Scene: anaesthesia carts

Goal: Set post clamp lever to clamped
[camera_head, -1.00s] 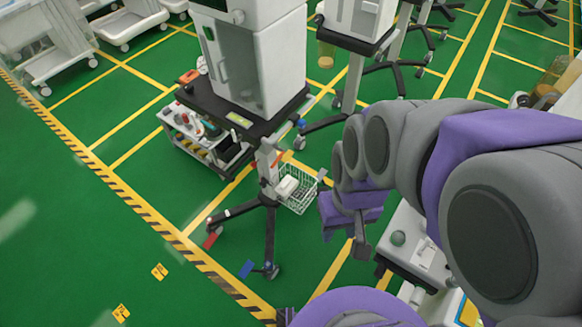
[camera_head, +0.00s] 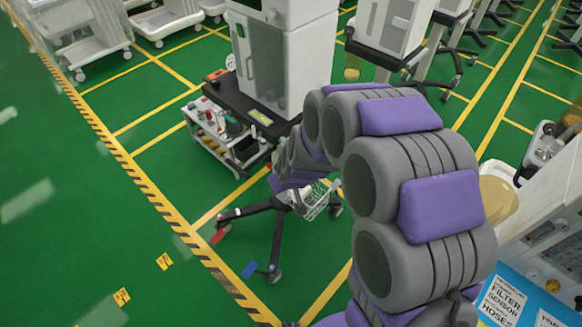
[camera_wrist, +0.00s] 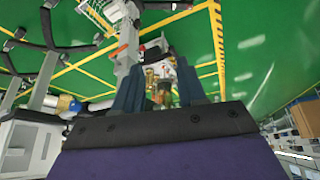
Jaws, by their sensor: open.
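My gripper (camera_wrist: 160,88) is open, its two dark blue fingers spread in the wrist view with nothing held between them. A grey post (camera_wrist: 128,40) shows just above and left of the left finger. A small orange-red part (camera_wrist: 119,50) is on its side; I cannot tell whether this is the clamp lever, or its setting. In the head view, my arm covers the post and clamp above the black wheeled base (camera_head: 262,212). My fingertips are hidden there. A white wire basket (camera_head: 318,203) hangs beside my wrist.
A cart with a black top (camera_head: 240,108) carries a tall grey cabinet (camera_head: 285,65) just behind my arm. A tool-filled lower trolley (camera_head: 212,135) stands below it. Another machine with labels (camera_head: 505,300) is close at right. Green floor is clear at left.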

